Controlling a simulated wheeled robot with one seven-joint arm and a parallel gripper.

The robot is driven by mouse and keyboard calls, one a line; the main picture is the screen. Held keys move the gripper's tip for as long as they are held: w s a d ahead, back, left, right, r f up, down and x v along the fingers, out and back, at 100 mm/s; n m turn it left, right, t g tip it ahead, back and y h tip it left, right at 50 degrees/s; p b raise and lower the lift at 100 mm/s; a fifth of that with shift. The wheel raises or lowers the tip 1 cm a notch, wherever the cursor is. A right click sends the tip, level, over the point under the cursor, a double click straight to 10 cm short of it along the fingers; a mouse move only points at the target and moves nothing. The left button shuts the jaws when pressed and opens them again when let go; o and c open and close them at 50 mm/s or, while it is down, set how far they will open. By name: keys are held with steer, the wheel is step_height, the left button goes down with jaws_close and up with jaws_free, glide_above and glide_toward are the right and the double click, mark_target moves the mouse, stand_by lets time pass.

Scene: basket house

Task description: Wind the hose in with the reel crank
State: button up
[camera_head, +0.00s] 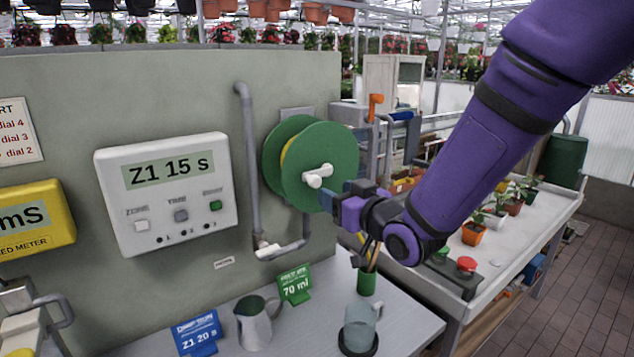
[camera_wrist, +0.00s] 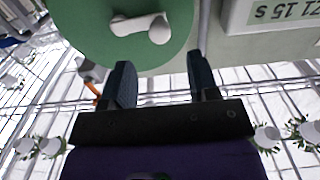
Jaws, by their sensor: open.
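A green hose reel (camera_head: 335,150) is mounted on the grey wall panel, with a strip of yellow hose (camera_head: 287,155) showing between its discs. A white crank (camera_head: 318,176) sits at the centre of the front disc. My gripper (camera_head: 328,196) is just in front of the disc, below and right of the crank. In the wrist view the reel (camera_wrist: 95,40) and crank (camera_wrist: 142,25) lie beyond the fingertips. My gripper (camera_wrist: 160,72) is open, with nothing between its fingers. The crank is apart from both fingers there.
A grey pipe (camera_head: 250,150) runs down left of the reel. A white timer box (camera_head: 170,190) hangs farther left. The bench (camera_head: 290,335) below holds a metal jug (camera_head: 257,325), a clear cup (camera_head: 359,325) and a green pot of sticks (camera_head: 367,283).

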mark_target(318, 183)
steer(key=x, duration=0.8)
steer(key=shift+c, duration=0.5)
jaws_close()
